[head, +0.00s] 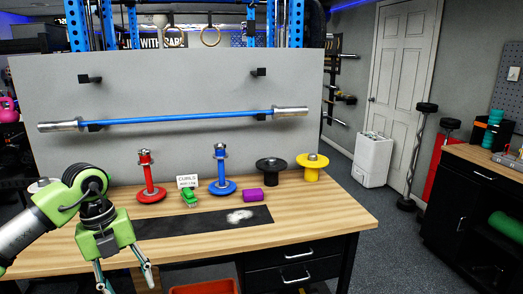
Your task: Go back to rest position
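My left arm comes in from the left edge with a green gripper (127,282) pointing down. It is in front of the wooden workbench (330,207), near its front left part. Its two fingers are spread apart with nothing seen between them; the tips are close to the bottom edge of the picture. My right gripper is not in view.
A blue barbell (190,117) hangs on the grey panel. On the bench stand red (150,190) and blue (222,184) posts, a green object (189,199), a purple block (253,195), black (271,168) and yellow (312,168) plates, and a dark mat (170,225). Open floor lies right.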

